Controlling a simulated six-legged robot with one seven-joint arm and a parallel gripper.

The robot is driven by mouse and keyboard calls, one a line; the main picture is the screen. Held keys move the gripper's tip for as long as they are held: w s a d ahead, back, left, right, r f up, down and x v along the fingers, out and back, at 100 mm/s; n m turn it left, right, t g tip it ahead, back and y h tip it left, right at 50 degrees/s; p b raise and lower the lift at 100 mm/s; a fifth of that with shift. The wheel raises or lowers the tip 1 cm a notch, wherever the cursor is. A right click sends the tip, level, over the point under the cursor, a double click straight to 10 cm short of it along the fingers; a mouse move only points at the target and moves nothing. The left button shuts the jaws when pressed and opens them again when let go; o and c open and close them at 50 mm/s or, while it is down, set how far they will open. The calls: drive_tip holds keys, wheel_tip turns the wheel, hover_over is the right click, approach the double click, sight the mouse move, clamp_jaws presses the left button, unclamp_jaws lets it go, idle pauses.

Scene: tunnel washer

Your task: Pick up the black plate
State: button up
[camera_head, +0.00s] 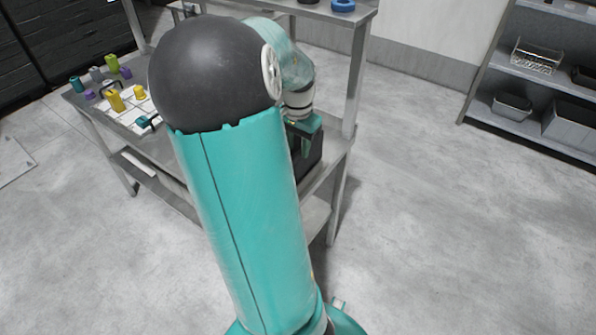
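My arm rises from the bottom of the head view and covers much of the metal table. My gripper (304,143) points down at the right end of the table, mostly behind the arm's dark joint and teal link. A black object (313,161) stands right beside and below the gripper on the tabletop. It is partly hidden, and I cannot tell whether it is the black plate or whether the gripper touches it. The gap between the fingers is not clear, so I cannot tell if it is open or shut.
The metal table (334,153) has a lower shelf and a raised upper shelf with a blue ring (343,5). Several small coloured parts, including a yellow one (115,100), stand at its left. A shelf rack (531,118) with metal trays is at right. The floor between is clear.

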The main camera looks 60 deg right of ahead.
sight(298, 152)
wheel_tip(298, 152, down, 5)
drive_tip(key=shift+r, duration=0.2)
drive_tip(key=shift+c, duration=0.4)
clamp_jaws()
idle(1.0)
